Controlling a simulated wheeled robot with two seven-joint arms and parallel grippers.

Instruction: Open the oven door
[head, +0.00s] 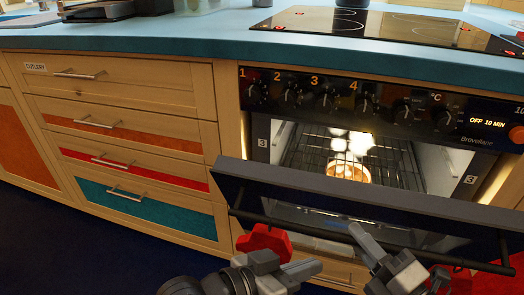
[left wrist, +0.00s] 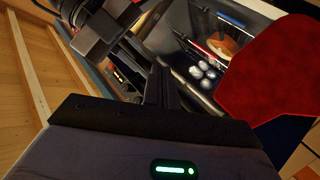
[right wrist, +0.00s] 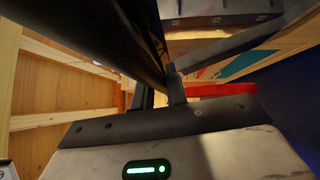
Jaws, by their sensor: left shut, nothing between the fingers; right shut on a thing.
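The oven door (head: 330,196) is partly open, tilted down and out from the top, with the lit cavity showing above it. A black handle bar (head: 290,227) runs along its front. My right gripper (head: 358,234) is at the middle of the bar. In the right wrist view its fingers (right wrist: 160,92) are closed at the dark bar (right wrist: 115,45); their tips are partly hidden. My left gripper (head: 312,268) is below the bar, to the left of the right one. In the left wrist view its fingers (left wrist: 158,88) are together and empty.
A wire rack (head: 305,160) and a round dish of food (head: 347,172) are inside the oven. A red piece (head: 265,238) is beside my left gripper, below the door. Drawers (head: 120,130) stand at left, a blue counter (head: 180,38) and hob (head: 380,25) above. Dark floor lies at lower left.

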